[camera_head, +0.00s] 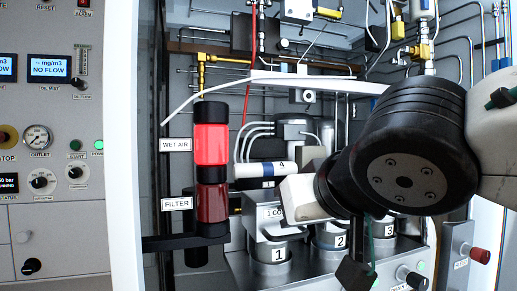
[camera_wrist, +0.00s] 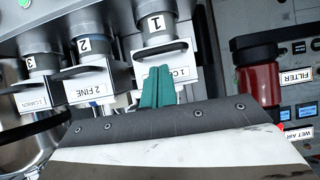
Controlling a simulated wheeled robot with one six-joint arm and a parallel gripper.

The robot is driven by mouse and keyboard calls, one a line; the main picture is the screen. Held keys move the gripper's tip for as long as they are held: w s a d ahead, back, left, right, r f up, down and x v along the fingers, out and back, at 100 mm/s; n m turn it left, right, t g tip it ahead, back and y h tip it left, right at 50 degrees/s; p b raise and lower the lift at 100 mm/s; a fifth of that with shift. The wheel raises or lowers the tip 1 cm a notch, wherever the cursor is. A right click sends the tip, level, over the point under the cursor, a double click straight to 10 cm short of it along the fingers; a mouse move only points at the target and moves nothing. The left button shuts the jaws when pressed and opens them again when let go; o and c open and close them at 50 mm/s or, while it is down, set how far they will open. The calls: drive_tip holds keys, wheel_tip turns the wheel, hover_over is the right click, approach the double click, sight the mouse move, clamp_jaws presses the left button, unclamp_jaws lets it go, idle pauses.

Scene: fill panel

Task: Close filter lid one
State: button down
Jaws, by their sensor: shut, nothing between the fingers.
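Filter lid one is the pale plate labelled "1 CO…" (camera_head: 270,213) at the top of the grey canister numbered 1 (camera_head: 268,255) in the head view. In the wrist view the lid (camera_wrist: 181,72) shows with a dark handle, its label partly hidden behind my fingers. I cannot tell whether it is fully seated. My gripper (camera_wrist: 158,84) has two teal fingers together, with nothing between them. They overlap the lid's front in the wrist view; contact is not clear. In the head view my arm covers the area right of the lid, and the fingertips cannot be made out.
Canisters 2 (camera_head: 340,242) and 3 (camera_head: 389,231) stand right of canister 1. The red filter bowl (camera_head: 212,202) stands left. A white cylinder marked 4 (camera_head: 250,171) lies behind lid one.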

drive_tip(key=shift+s+d+f, duration=0.1)
drive_tip(key=shift+s+f, duration=0.1)
drive_tip(key=shift+f, duration=0.45)
drive_tip(key=shift+s+d+f, duration=0.1)
drive_tip(key=shift+s+f, duration=0.15)
drive_tip(key=shift+f, duration=0.4)
drive_tip(key=shift+s+d+f, duration=0.1)
drive_tip(key=shift+s+f, duration=0.1)
drive_tip(key=shift+f, duration=0.45)
wheel_tip(320, 180, up, 6)
drive_tip(key=s+d+f, duration=0.3)
drive_tip(key=s+f, duration=0.2)
drive_tip(key=s, duration=0.4)
drive_tip(key=s+d+f+m+g+h, duration=0.2)
drive_tip(key=d+f+g, duration=0.2)
drive_tip(key=d+f, duration=0.5)
drive_tip(key=s+d+f+m+g+h, duration=0.1)
drive_tip(key=d+f+m+g+h, duration=0.1)
drive_tip(key=d+f+g, duration=0.3)
drive_tip(key=d+f, duration=0.4)
drive_tip(key=d, duration=0.1)
drive_tip(key=shift+s+g, duration=0.3)
drive_tip(key=shift+s, duration=0.05)
